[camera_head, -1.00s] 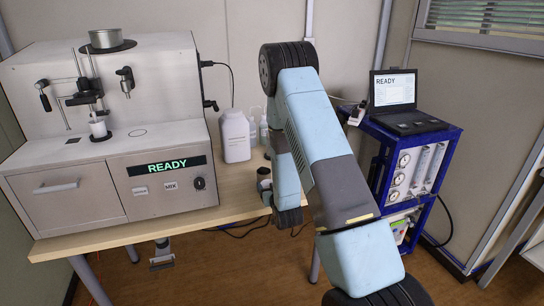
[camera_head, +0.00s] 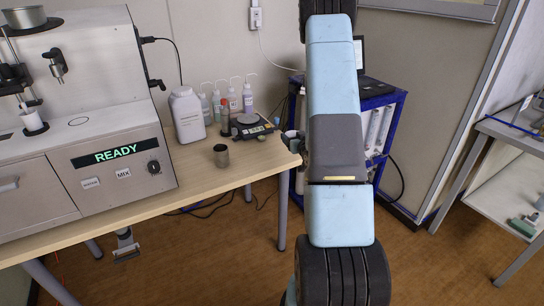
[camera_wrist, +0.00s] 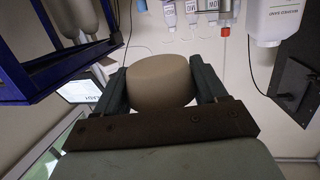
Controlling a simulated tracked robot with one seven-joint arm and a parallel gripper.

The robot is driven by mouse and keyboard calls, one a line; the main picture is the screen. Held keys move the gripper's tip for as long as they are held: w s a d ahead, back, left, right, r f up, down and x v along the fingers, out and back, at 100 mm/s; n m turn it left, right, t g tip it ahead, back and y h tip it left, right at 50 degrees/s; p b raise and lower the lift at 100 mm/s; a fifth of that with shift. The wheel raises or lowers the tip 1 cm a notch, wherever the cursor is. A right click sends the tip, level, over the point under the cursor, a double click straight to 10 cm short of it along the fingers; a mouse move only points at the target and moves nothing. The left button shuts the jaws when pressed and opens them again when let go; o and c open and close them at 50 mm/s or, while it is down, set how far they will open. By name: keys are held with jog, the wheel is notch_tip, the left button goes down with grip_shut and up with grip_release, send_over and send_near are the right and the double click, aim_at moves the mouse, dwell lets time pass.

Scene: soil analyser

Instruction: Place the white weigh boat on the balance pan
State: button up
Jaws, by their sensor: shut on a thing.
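My gripper (camera_wrist: 162,85) is shut on a pale, rounded, cup-like thing, which I take to be the white weigh boat (camera_wrist: 160,78); it looks beige in shadow in the wrist view. In the head view the gripper is mostly hidden by my arm, and the pale weigh boat (camera_head: 291,135) shows just left of it, off the table's right end. The dark balance (camera_head: 262,130) stands near the table's back right corner. Its round grey pan (camera_head: 248,118) looks empty. The gripper is to the right of the balance and apart from it.
The analyser (camera_head: 85,140) fills the left. A blue rack (camera_head: 385,125) stands to the right.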

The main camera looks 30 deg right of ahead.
jog(key=d, duration=0.1)
jog(key=s+d, duration=0.1)
jog(key=d, duration=0.1)
jog(key=shift+s+r, duration=0.2)
jog(key=shift+r, duration=0.1)
jog(key=shift+a, duration=0.1)
jog(key=w+a+f, duration=0.4)
jog(key=w, duration=0.4)
send_over(274, 154)
jog(key=f, duration=0.5)
jog(key=shift+s+f, duration=0.2)
jog(key=shift+w+a+f, duration=0.1)
jog(key=shift+w+f, duration=0.05)
jog(key=shift+f, duration=0.65)
jog(key=shift+w+a+f, duration=0.1)
jog(key=shift+f, duration=0.7)
jog(key=shift+d+f, duration=0.1)
jog(key=shift+f, duration=0.15)
jog(key=o, duration=0.8)
jog(key=shift+o, duration=0.2)
